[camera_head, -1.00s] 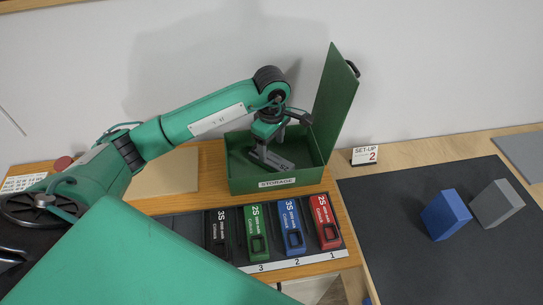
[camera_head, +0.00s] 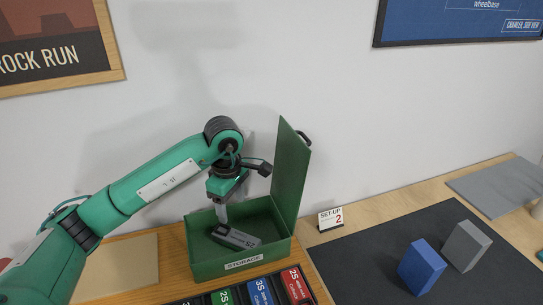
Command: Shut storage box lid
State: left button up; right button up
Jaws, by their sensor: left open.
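The green storage box (camera_head: 207,262) stands on the wooden bench with a STORAGE label on its front. Its green lid (camera_head: 291,178) stands upright at the right side, open, with a dark handle on its outer face. A dark grey battery pack (camera_head: 236,237) marked 2S lies inside the box. My left gripper (camera_head: 222,217) points down over the left part of the box, above the pack's left end. It is open and holds nothing; whether it touches the pack I cannot tell. My right gripper is not in view.
Black, green, blue and red battery packs (camera_head: 296,284) stand in a row in front of the box. A SET-UP 2 card (camera_head: 331,219) stands to its right. A blue block (camera_head: 421,267) and a grey block (camera_head: 467,245) rest on the dark mat (camera_head: 360,262).

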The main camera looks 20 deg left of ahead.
aim_at(293, 155)
jog(key=k+l, duration=1.2)
jog(key=l, duration=0.15)
